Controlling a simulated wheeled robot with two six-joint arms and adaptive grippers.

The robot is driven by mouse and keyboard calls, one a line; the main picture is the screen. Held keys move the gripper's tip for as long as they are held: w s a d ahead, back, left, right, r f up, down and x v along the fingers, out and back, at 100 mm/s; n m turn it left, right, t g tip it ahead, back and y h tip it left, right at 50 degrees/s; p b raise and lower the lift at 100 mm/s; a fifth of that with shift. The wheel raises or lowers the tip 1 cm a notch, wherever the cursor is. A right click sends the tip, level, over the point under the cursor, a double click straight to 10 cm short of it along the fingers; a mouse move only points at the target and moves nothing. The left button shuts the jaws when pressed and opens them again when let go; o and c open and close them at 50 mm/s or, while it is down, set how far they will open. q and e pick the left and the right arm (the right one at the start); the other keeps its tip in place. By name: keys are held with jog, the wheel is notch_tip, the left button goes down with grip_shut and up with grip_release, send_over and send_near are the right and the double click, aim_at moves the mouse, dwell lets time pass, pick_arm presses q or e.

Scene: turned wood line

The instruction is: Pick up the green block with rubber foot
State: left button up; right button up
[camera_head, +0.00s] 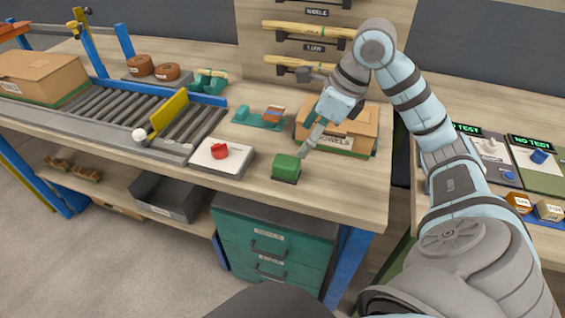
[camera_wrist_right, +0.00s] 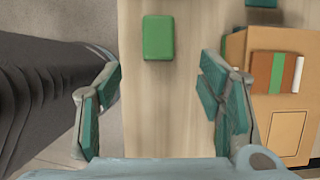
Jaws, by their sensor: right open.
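The green block (camera_head: 286,166) sits on the wooden bench near its front edge, with a dark layer at its base. In the right wrist view the green block (camera_wrist_right: 158,38) lies beyond the fingertips, near the top, a little left of the middle between them. My right gripper (camera_head: 306,150) is just to the right of the block and above the bench in the head view. Its fingers (camera_wrist_right: 162,95) are spread apart with nothing between them. My left gripper does not show in either view.
A cardboard box (camera_head: 338,132) stands right behind my right gripper. A white board with a red piece (camera_head: 220,151) lies left of the block. A green tray (camera_head: 258,118) is behind it. A roller conveyor (camera_head: 120,110) runs at the left. The bench's front edge is close.

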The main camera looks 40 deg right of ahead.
aim_at(286, 160)
jog(key=x, duration=0.7)
jog(key=b+x, duration=0.1)
jog(key=x, duration=0.3)
jog(key=shift+w+a+r, duration=0.25)
jog(key=shift+w+a, duration=0.05)
jog(key=shift+a, duration=0.1)
jog(key=c, duration=1.3)
jog(key=shift+d+r, duration=0.1)
jog(key=shift+r, duration=0.05)
jog(key=shift+r, duration=0.35)
notch_tip(286, 160, up, 3)
jog(key=shift+f+p, duration=0.15)
jog(key=shift+p, duration=0.5)
notch_tip(286, 160, up, 17)
jog(key=p, duration=1.6)
jog(key=shift+f+p, duration=0.2)
jog(key=shift+p, duration=0.15)
jog(key=shift+f, duration=0.1)
